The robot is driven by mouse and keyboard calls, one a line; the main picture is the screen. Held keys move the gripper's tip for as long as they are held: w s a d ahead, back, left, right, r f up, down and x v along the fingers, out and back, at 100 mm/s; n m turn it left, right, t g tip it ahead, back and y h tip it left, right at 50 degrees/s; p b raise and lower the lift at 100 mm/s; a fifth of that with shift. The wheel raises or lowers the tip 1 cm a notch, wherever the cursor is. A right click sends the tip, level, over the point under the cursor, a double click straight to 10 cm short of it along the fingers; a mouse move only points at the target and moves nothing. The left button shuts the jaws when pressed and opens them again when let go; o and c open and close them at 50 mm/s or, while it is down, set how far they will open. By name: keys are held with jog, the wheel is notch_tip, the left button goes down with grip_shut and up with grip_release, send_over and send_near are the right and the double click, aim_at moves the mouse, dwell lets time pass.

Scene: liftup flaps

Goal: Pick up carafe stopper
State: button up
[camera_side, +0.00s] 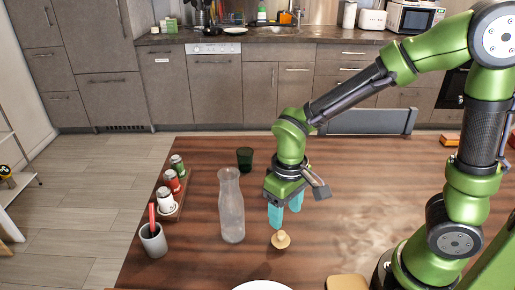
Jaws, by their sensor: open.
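The carafe stopper (280,239) is a small tan, round-topped piece standing on the wooden table. A clear glass carafe (231,205) stands upright to its left, with nothing in its mouth. My gripper (284,213) points down with its teal fingers open and empty. In the picture its fingertips are just above the stopper and to the right of the carafe. I cannot tell the exact depth gap between the fingers and the stopper.
A grey cup (153,241) with a red-handled item stands at the left edge, near a tray with several shakers (166,199). A dark green glass (244,159) is behind the carafe. A white plate (263,286) is at the front. The table's (370,190) right-middle is clear.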

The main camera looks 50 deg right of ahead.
aim_at(281, 233)
jog(key=f, duration=0.9)
jog(key=shift+w+a, duration=0.1)
jog(key=shift+w, duration=0.15)
jog(key=shift+c, duration=0.3)
jog(key=c, duration=0.7)
